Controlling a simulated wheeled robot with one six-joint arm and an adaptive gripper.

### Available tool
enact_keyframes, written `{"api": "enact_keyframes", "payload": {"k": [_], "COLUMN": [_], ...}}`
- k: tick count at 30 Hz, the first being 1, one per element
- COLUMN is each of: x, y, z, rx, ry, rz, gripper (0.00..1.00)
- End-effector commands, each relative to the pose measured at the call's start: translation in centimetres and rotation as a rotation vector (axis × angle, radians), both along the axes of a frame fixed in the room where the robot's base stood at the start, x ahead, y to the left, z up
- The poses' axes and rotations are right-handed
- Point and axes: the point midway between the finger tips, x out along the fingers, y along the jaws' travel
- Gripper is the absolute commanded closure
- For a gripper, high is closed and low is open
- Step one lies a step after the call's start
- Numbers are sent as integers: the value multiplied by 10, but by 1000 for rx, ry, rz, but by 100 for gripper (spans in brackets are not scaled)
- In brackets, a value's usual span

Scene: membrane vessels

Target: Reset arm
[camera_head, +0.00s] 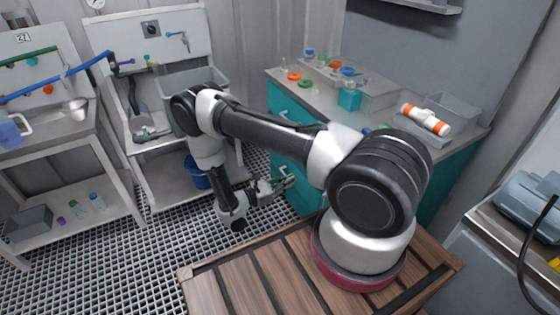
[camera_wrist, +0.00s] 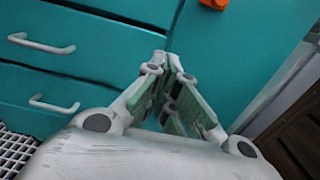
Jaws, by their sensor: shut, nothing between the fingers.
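My arm reaches from its base on the slatted wooden deck out to the left and bends down. My gripper (camera_head: 284,182) is low, in front of the teal cabinet (camera_head: 287,152), below the counter top. In the wrist view my gripper (camera_wrist: 168,62) has its fingertips together, with nothing between them. The teal cabinet (camera_wrist: 110,25) with its drawer handles (camera_wrist: 42,44) fills most of that view behind the fingers. I cannot tell how far the fingertips are from the cabinet front.
The grey counter (camera_head: 385,120) carries a teal box (camera_head: 350,97), a white and orange membrane vessel (camera_head: 425,119) and small coloured parts. Two white sink stations stand at left, with a grey bin (camera_head: 28,222) on a lower shelf. A blue bucket (camera_head: 196,172) stands behind my arm. Grating floor (camera_head: 165,240) is open at front left.

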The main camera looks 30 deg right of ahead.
Motion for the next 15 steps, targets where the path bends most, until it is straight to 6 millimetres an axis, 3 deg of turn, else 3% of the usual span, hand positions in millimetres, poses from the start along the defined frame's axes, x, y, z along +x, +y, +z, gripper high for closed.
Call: {"api": "enact_keyframes", "payload": {"k": [8,12,15], "x": [-9,-52,-78], "y": [0,-13,-12], "z": [-6,-9,17], "rx": [26,45,95], "ry": [28,80,68], "rz": [-34,-153,-292], "gripper": [100,100,100]}}
